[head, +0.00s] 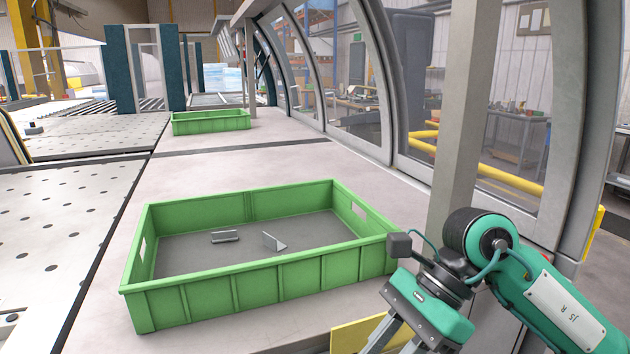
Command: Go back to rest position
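My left gripper is not in view. The near green crate (210,300) stands on the pale table and holds two small grey metal pieces, one lying at the left (225,237) and one bent piece near the middle (273,242).
A second green crate (211,123) stands farther back on the table (240,163). A grey post (462,120) and curved glass panels rise along the right, close to my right arm. A yellow plate (350,336) shows beside the gripper. Perforated metal beds (50,215) lie at left.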

